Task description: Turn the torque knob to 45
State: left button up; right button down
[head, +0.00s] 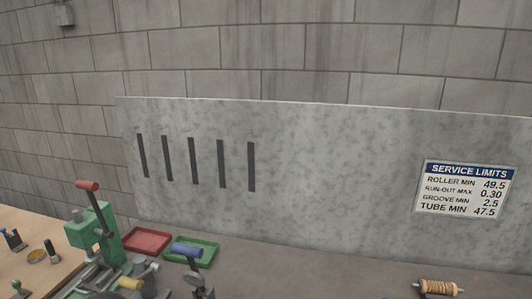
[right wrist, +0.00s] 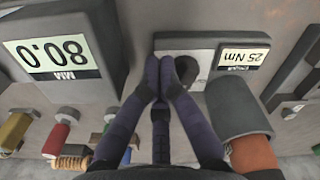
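In the right wrist view the torque unit (right wrist: 205,43) is a light grey panel seen upside down. Its display (right wrist: 244,57) reads 25 Nm. A dark round knob (right wrist: 187,68) sits beside the display, partly hidden by a finger. My right gripper (right wrist: 161,68) has its dark fingers drawn close together at the panel, with the tips at the knob's left side. One finger overlaps the knob; I cannot tell whether it touches. Nothing is visibly held between the tips. The knob and both grippers are out of the head view.
A grey box with a display (right wrist: 55,54) stands left of the gripper, and a dark grey cylinder (right wrist: 237,108) close right. A service limits sign (head: 464,189) is on the back panel. A green press (head: 92,235), red tray (head: 146,240) and green tray (head: 205,250) stand left.

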jog(key=shift+w+a, duration=0.35)
jog(key=shift+w, duration=0.1)
dwell(0.8)
jog(key=shift+s+a+p, duration=0.2)
jog(key=shift+a+p, duration=0.15)
jog(key=shift+a, duration=0.3)
dwell(0.4)
jog(key=shift+s, duration=0.45)
notch_tip(320, 180, up, 6)
jog(key=p, duration=0.4)
jog(key=shift+p, duration=0.4)
